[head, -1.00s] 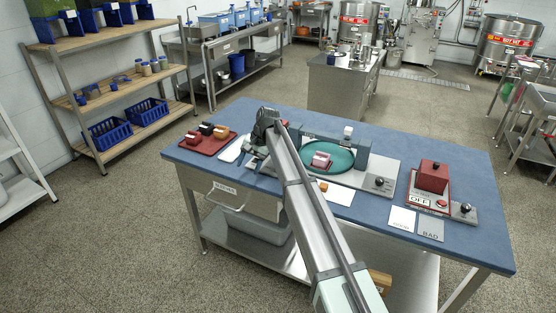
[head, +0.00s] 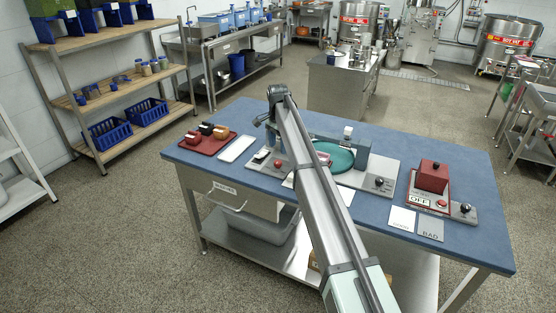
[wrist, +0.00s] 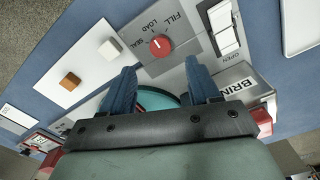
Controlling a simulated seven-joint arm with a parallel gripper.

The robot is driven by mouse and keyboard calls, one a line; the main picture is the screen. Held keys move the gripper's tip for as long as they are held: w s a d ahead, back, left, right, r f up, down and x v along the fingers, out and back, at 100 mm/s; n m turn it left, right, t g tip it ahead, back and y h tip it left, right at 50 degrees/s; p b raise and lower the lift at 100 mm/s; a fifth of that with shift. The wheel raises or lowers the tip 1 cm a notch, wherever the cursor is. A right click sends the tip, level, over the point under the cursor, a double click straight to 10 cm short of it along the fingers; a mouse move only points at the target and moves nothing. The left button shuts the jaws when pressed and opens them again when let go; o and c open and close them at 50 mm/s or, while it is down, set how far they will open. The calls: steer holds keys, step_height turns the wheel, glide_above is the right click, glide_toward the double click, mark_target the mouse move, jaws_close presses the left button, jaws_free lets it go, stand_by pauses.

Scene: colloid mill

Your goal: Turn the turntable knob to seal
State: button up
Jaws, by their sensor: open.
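The red round knob (wrist: 159,44) sits on a grey panel marked SEAL, LOAD and FILL in the wrist view. It has a short white mark on it; I cannot tell surely which word the mark points to. My gripper (wrist: 159,66) is open, with its two blue fingers apart and nothing between them. In the picture the knob lies just beyond the fingertips, roughly centred between them, with no visible contact. The teal turntable (head: 340,158) is partly hidden behind my arm in the head view, and a part of it (wrist: 155,98) shows between the fingers.
An orange block (wrist: 71,80) and a white block (wrist: 110,50) lie to the knob's left in the wrist view. A white switch marked OPEN (wrist: 224,27) is to its right. A red tray (head: 207,146) and a white tray (head: 236,148) stand at the blue table's left.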

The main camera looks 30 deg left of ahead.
mark_target(278, 162)
step_height(278, 162, down, 7)
steer(key=shift+f, duration=0.2)
stand_by(0.4)
steer(key=c, duration=1)
